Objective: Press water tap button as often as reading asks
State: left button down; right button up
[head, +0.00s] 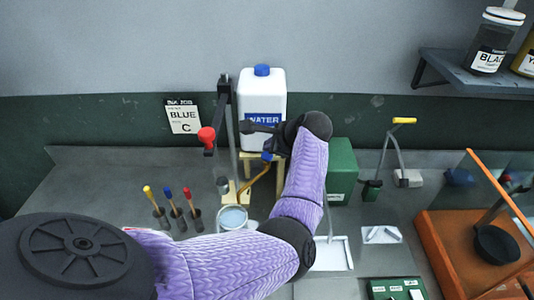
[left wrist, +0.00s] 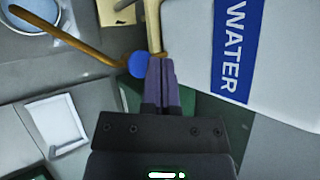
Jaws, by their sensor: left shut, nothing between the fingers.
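The white water jug (head: 262,95), with a blue cap and a "WATER" label, stands on a wooden stand at the back; its label (left wrist: 232,45) fills the right of the left wrist view. The round blue tap button (left wrist: 138,65) sits by the brown spout (left wrist: 85,42). It also shows small in the head view (head: 267,157). My left gripper (left wrist: 160,62) is shut and empty, its fingertips right beside the button; I cannot tell whether they touch. A cup with pale blue liquid (head: 233,217) stands under the spout. My right gripper is out of view.
A card reading "BLUE" and "C" (head: 183,117) hangs on the wall. A red-knobbed lever (head: 207,136) stands left of the jug. Several coloured-handled tools (head: 170,202) stand left of the cup. A green box (head: 342,170) and an orange-framed case (head: 450,245) stand right.

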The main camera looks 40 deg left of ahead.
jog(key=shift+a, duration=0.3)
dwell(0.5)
pick_arm(q)
jog(key=shift+f, duration=0.1)
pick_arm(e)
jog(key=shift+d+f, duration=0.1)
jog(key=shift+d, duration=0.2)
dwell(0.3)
pick_arm(q)
jog(key=shift+f+b, duration=0.4)
jog(key=shift+b, duration=0.25)
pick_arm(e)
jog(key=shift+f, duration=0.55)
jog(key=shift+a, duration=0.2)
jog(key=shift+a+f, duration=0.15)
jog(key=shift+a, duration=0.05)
